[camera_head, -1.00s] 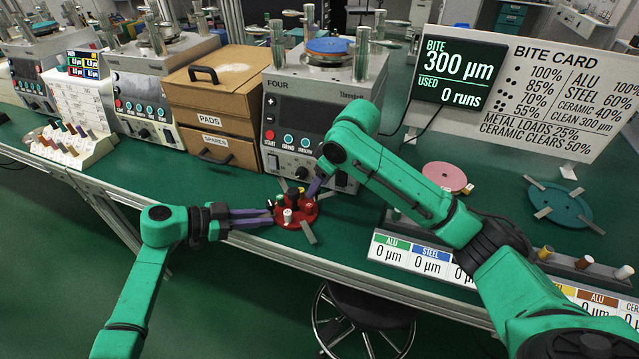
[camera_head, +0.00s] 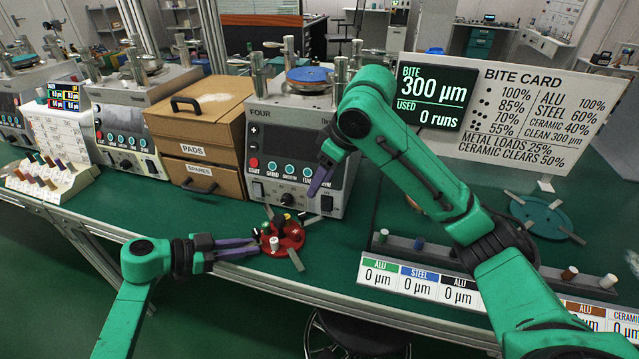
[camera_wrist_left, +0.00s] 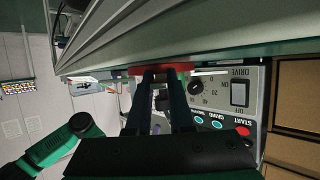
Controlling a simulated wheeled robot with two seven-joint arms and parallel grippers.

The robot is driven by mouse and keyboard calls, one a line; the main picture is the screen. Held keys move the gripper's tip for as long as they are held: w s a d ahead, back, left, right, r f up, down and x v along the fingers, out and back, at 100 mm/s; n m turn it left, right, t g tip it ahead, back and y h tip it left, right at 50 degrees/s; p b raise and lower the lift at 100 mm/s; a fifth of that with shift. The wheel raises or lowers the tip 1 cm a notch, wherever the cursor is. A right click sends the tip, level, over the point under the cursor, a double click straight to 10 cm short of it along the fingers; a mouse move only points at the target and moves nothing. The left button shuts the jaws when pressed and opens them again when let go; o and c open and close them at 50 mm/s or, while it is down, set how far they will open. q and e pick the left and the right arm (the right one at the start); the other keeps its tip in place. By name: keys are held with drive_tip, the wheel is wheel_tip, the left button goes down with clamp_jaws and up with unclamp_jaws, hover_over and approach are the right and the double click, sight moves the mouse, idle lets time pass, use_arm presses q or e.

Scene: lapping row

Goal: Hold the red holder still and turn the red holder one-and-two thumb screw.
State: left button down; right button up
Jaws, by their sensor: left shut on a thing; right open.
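The red holder (camera_head: 292,241) sits on the green bench in front of machine FOUR. Small pegs stand on it, among them a white one (camera_head: 274,243) and a green-topped one (camera_head: 269,226); flat grey tabs stick out around it. My left gripper (camera_head: 260,247) is shut on the holder's left side; in the left wrist view its dark fingers reach the red holder (camera_wrist_left: 146,70). My right gripper (camera_head: 318,186) is open and empty, above and to the right of the holder, apart from it. I cannot make out which part is the one-and-two thumb screw.
Machine FOUR (camera_head: 290,143) stands close behind the holder, beside the wooden drawer box (camera_head: 203,130). A grey rack with pegs and labels (camera_head: 420,259) lies to the right. A teal disc (camera_head: 537,217) lies further right. The bench's front edge is close to the holder.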

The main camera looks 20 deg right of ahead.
use_arm(q)
drive_tip(key=c, duration=0.7)
unclamp_jaws()
